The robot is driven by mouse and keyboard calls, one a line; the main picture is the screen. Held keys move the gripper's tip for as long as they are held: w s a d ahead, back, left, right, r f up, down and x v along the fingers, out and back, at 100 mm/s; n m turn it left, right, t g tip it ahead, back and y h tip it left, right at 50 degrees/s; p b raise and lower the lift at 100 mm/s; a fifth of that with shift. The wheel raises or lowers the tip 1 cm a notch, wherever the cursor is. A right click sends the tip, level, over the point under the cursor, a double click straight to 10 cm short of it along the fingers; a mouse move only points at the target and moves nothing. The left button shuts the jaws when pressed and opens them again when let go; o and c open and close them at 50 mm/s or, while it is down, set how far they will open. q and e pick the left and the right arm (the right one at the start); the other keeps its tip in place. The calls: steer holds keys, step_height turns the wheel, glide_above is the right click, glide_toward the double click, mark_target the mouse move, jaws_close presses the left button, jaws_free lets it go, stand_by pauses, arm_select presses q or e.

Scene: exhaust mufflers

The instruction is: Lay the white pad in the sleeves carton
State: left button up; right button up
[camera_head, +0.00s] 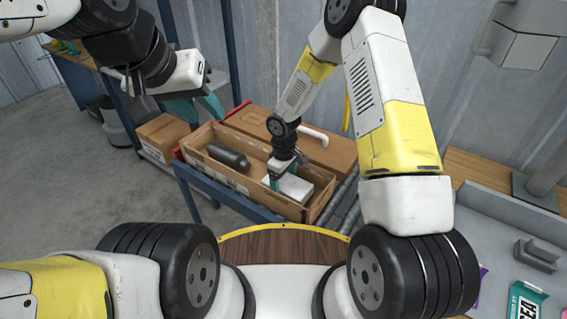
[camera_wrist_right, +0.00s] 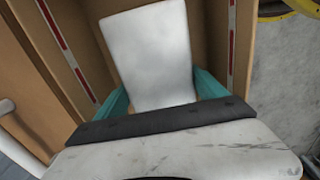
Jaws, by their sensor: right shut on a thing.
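The white pad (camera_head: 291,188) is at the right end of an open brown carton (camera_head: 222,180), inside its walls. I cannot tell whether it touches the floor. My right gripper (camera_head: 284,181) reaches down into the carton and is shut on the pad. In the right wrist view the pad (camera_wrist_right: 150,50) sits between the two teal fingers (camera_wrist_right: 162,95), with brown carton walls on both sides. My left gripper (camera_head: 205,112) is raised at the left of the carton, its teal fingers apart and empty. No sleeves label is readable.
A dark cylinder (camera_head: 228,155) lies in the left part of the carton. A brown box (camera_head: 335,155) with a white curved piece stands directly behind. The carton rests on a roller stand with a blue rail (camera_head: 225,196). A grey worktop (camera_head: 490,220) is at right.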

steer(key=shift+f, duration=0.3)
steer(key=o, duration=1.3)
steer(key=shift+c, duration=0.2)
steer(key=shift+r, duration=0.1)
step_height(320, 180, up, 12)
step_height(320, 180, up, 9)
steer(key=m+t, duration=0.1)
steer(key=m, duration=0.1)
glide_above(284, 181)
steer(key=s+d, duration=0.1)
steer(key=d, duration=0.3)
steer(key=s+d+r+m+t+y, duration=0.1)
steer(key=s+d+r+m, duration=0.3)
steer(key=s+r, duration=0.5)
steer(key=s+d+r+m+t+y, duration=0.1)
steer(key=s+d+r+m+t, duration=0.3)
steer(key=s+r, duration=0.6)
steer(key=shift+d+r+m, duration=0.3)
steer(key=shift+d+r, duration=0.05)
steer(key=shift+d, duration=0.7)
